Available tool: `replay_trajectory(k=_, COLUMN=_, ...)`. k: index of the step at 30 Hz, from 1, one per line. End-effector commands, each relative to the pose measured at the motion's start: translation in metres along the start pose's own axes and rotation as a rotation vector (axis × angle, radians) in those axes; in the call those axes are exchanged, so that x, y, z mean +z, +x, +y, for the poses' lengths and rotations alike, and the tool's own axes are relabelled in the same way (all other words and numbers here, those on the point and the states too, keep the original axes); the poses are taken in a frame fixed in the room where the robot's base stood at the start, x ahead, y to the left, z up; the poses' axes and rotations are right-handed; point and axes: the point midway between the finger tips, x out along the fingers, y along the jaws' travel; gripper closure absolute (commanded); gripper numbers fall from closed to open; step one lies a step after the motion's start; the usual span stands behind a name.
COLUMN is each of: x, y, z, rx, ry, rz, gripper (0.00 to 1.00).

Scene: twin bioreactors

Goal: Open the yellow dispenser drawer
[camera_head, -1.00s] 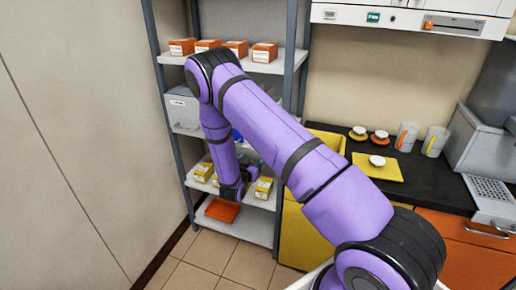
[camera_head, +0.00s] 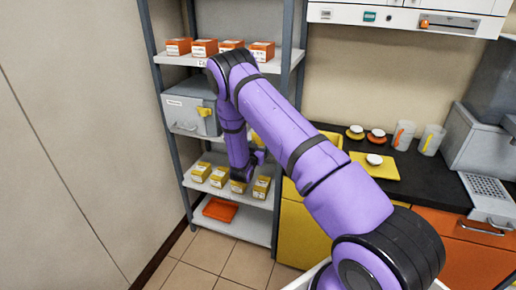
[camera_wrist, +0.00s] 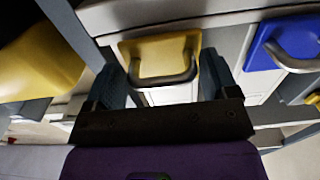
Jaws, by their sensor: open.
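The yellow drawer front (camera_wrist: 160,52) is in the upper middle of the wrist view, with a grey bar handle (camera_wrist: 163,80) on its lower part. It looks shut in its pale housing. My gripper (camera_wrist: 165,80) is open, with one dark finger on each side of the handle; I cannot tell whether either touches it. In the head view, my gripper (camera_head: 246,170) is low in front of the rack, by the lower boxes, and my arm hides most of the dispenser.
A blue drawer (camera_wrist: 290,42) with a grey handle is right of the yellow one. In the head view, a grey box (camera_head: 185,108) stands left of my arm on the middle shelf. Yellow-labelled boxes (camera_head: 219,177) line the shelf below. A black counter (camera_head: 430,180) is at right.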

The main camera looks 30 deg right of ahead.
Motion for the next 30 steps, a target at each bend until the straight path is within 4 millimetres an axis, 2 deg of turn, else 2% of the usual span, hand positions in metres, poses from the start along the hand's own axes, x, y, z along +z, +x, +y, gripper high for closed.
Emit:
replay_trajectory(k=1, x=0.0, y=0.0, z=0.0, rx=0.0, ry=0.0, rz=0.0, gripper=0.25)
replay_trajectory(k=7, x=0.0, y=0.0, z=0.0, rx=0.001, ry=0.0, rz=0.0, gripper=0.71)
replay_trajectory(k=11, x=0.0, y=-0.005, z=0.0, rx=0.0, ry=-0.001, rz=-0.001, gripper=0.72)
replay_trajectory(k=13, x=0.001, y=-0.016, z=-0.001, rx=-0.002, ry=-0.003, rz=-0.003, gripper=0.72)
replay_trajectory(k=21, x=0.001, y=-0.084, z=-0.001, rx=-0.003, ry=-0.004, rz=-0.002, gripper=0.72)
replay_trajectory(k=24, x=0.001, y=-0.1, z=0.0, rx=-0.002, ry=-0.002, rz=-0.003, gripper=0.72)
replay_trajectory(k=30, x=0.0, y=-0.111, z=0.001, rx=0.002, ry=-0.002, rz=-0.001, gripper=0.72)
